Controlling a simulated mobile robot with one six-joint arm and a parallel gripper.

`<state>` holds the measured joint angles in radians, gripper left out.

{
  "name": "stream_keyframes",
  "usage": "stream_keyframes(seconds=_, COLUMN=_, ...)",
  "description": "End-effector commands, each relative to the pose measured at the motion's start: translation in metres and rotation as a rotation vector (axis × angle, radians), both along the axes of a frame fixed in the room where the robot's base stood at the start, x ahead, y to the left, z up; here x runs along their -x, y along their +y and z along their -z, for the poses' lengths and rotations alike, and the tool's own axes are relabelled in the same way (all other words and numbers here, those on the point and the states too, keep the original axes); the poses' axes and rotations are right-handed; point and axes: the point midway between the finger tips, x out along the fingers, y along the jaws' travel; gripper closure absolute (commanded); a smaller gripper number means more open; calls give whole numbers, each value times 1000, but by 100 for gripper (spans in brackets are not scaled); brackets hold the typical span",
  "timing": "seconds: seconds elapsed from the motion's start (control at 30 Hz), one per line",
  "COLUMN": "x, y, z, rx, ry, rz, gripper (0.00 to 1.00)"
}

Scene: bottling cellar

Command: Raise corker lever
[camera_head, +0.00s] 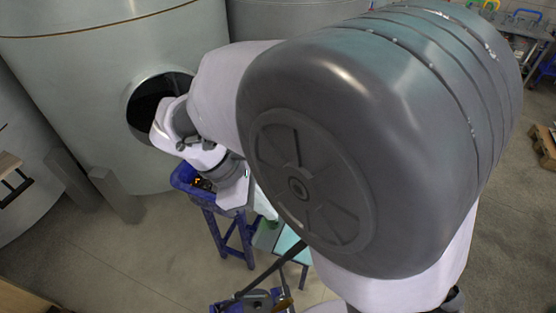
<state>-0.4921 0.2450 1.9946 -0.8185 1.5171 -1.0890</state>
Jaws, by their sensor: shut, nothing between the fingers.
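The corker (260,301) stands at the bottom edge, cut off by the frame. Its lever looks to be the long dark bar (272,268), which slants up to the right from the corker and passes behind my arm. My gripper (235,193) is at the end of my arm, left of centre, above and apart from the visible part of the lever. It is shut and holds nothing that I can see. Its fingertips are not clearly visible.
A blue stand (228,236) with a blue bin (184,179) is below my wrist. A pale green-topped stool (286,243) is partly hidden behind my arm. A large tank (80,90) with a round dark opening stands behind. Open floor (165,255) lies at left.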

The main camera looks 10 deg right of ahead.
Motion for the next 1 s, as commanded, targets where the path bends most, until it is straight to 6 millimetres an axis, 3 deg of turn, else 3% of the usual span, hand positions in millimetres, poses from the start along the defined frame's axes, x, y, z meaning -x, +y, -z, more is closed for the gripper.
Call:
stream_keyframes(seconds=0.3, x=10, y=-32, z=62, rx=0, ry=4, rz=2, gripper=100)
stream_keyframes(seconds=0.57, x=16, y=-59, z=78, rx=-1, ry=1, rz=3, gripper=100)
stream_keyframes(seconds=1.0, x=17, y=-63, z=81, rx=-4, ry=-1, rz=1, gripper=100)
